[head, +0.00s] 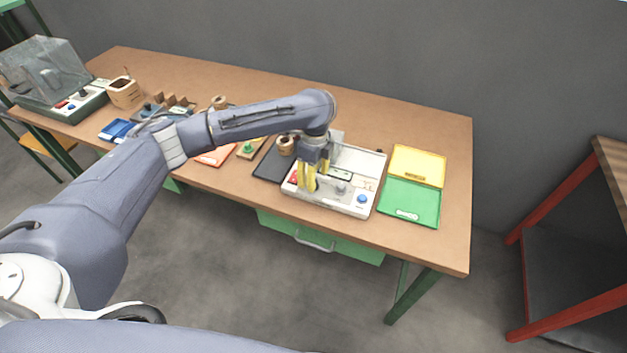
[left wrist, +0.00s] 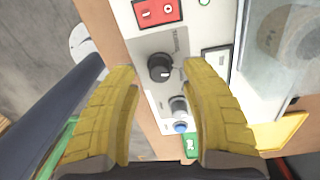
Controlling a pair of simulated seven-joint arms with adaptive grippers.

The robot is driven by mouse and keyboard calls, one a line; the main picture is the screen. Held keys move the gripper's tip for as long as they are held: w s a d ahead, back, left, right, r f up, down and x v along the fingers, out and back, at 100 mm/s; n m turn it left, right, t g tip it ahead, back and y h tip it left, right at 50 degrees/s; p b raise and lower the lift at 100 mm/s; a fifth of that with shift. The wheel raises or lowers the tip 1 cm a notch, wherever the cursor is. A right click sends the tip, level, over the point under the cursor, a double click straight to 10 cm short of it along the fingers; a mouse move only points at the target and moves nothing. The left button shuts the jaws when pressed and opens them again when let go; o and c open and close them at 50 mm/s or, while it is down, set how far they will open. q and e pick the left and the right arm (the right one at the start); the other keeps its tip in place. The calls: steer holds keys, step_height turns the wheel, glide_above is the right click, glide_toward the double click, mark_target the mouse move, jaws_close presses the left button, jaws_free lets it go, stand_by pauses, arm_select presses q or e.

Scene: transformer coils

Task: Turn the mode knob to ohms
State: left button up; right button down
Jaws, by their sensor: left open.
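A white tester (head: 328,207) stands near the table's front edge. In the left wrist view its panel carries a black knob (left wrist: 160,67) on a grey plate, with a smaller grey knob (left wrist: 179,105) beside it. The black knob looks like the mode knob; its markings are too small to read. My left gripper (head: 311,180) points down over the tester. Its yellow fingers are open, and in the left wrist view (left wrist: 160,82) the black knob shows between and beyond them. In the head view the fingers hide the black knob. My right gripper is not in view.
The tester also has a red switch (left wrist: 157,12) and a blue button (head: 361,199). A green tray (head: 408,203) and a yellow tray (head: 418,166) lie to its right. A dark mat (head: 268,170) lies to its left. Bare tabletop shows at the right end.

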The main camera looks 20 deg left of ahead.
arm_select(q)
steer(key=shift+f, duration=0.95)
